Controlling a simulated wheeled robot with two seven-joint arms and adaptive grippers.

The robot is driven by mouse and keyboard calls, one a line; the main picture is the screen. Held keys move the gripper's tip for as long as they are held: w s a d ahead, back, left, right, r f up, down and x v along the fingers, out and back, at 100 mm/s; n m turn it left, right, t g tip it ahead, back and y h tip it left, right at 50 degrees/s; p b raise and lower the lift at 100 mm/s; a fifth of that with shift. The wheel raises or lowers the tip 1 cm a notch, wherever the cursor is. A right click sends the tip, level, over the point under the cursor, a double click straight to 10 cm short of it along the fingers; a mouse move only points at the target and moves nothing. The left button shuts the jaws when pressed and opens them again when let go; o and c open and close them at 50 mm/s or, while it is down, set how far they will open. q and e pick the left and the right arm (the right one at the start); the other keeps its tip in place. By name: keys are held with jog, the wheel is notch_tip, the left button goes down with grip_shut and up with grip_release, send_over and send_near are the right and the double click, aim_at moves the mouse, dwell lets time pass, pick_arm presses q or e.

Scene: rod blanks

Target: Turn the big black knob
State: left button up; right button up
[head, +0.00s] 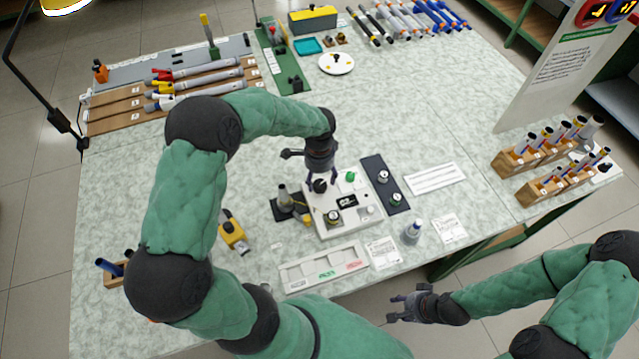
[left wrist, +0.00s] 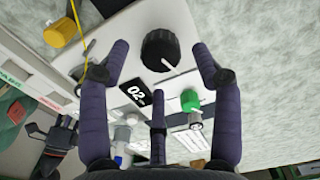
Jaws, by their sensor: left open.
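The big black knob (left wrist: 160,50) sits on the top face of a white control box (head: 340,222), with a white pointer line on it. In the head view the black knob (head: 319,186) shows just below my left gripper (head: 322,182). In the left wrist view my left gripper (left wrist: 160,65) is open, its purple fingers spread on either side of the knob. I cannot tell whether any finger touches it. A green knob (left wrist: 189,100) and a black "02" label (left wrist: 134,93) are on the same box. My right gripper (head: 405,308) hangs beyond the table's front edge, away from the box.
A dark panel with knobs (head: 385,183) stands right of the box. A dark stand with a grey cylinder (head: 284,197) is at its left. A white tray (head: 325,268) lies in front, a bottle (head: 413,230) at front right.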

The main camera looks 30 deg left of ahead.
aim_at(320, 186)
pick_arm(q)
jog(key=shift+f+b, duration=0.3)
jog(key=shift+f, duration=1.2)
jog(key=c, duration=1.1)
jog(key=shift+c, duration=0.2)
jog(key=shift+n, duration=2.1)
jog(key=o, duration=1.1)
jog(key=shift+s, duration=0.1)
jog(key=shift+o, duration=0.2)
